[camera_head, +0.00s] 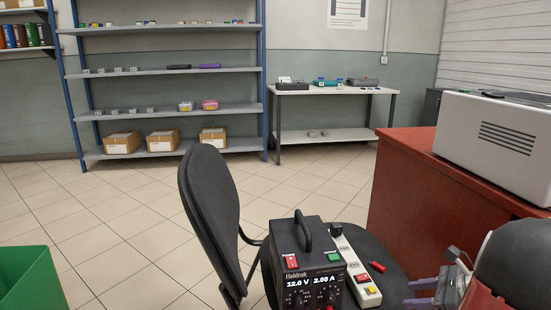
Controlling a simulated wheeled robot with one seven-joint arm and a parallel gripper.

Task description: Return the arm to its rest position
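My gripper (412,293) shows at the lower right edge, pointing left. Its two grey-purple fingers are apart, with nothing seen between them. The dark rounded part of my arm (518,262) is behind it, cut off by the right edge of the picture. The gripper appears beside the chair seat, to the right of a black bench power supply (315,262) reading 12.0 V and 2.00 A. The rest of my arm is out of view.
A black office chair (212,215) holds the power supply, a white power strip (355,265) and a small red piece (377,267). A red cabinet (410,195) carries a beige machine (490,135). A green bin (30,280) stands lower left. Open tiled floor lies behind the chair.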

